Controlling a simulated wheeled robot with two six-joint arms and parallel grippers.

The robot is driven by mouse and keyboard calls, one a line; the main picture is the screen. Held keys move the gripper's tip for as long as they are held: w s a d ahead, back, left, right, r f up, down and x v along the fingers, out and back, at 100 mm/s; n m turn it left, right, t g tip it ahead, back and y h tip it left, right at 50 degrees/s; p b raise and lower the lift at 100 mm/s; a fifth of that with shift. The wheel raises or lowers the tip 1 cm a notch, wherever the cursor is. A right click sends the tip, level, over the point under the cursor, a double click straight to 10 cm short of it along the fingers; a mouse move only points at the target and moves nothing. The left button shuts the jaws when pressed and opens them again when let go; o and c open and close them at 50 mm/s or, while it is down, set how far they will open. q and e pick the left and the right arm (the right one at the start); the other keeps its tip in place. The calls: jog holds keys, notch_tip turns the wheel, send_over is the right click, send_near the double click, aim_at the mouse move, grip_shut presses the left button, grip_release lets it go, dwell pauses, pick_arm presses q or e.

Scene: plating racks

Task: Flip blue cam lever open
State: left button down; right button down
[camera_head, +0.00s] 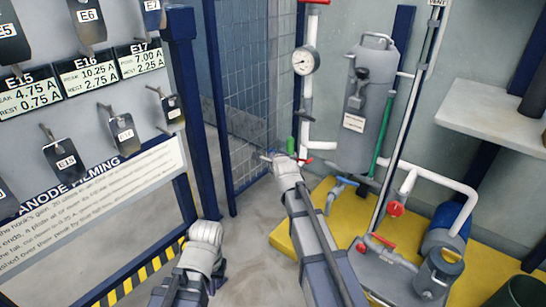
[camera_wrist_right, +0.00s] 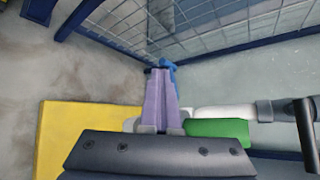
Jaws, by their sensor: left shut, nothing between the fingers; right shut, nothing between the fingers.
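A blue lever-like part (camera_wrist_right: 170,68) shows in the right wrist view, just beyond the tips of my right gripper (camera_wrist_right: 158,72). Whether the fingertips touch it I cannot tell. The gripper's purple fingers are shut together with nothing between them. In the head view my right gripper (camera_head: 268,156) is beside the pipe end near the mesh panel, and the blue part is too small there to make out clearly. My left gripper (camera_head: 206,234) is low at the centre left, away from the pipework. It is shut and empty, with its fingers mostly hidden.
A green handle (camera_head: 291,146) and a red handle (camera_head: 305,160) sit close to my right gripper. A blue-handled valve (camera_head: 342,181) is further right. A mesh panel (camera_head: 240,90) stands behind, a yellow platform (camera_head: 290,240) lies below, and a labelled rack (camera_head: 90,195) stands left.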

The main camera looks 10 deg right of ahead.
jog(key=shift+s+d, duration=0.1)
jog(key=shift+s, duration=0.05)
dwell(0.6)
pick_arm(q)
jog(key=shift+f, duration=0.25)
pick_arm(e)
jog(key=shift+s+d+f, duration=0.2)
jog(key=shift+s+d, duration=0.15)
jog(key=shift+s, duration=0.15)
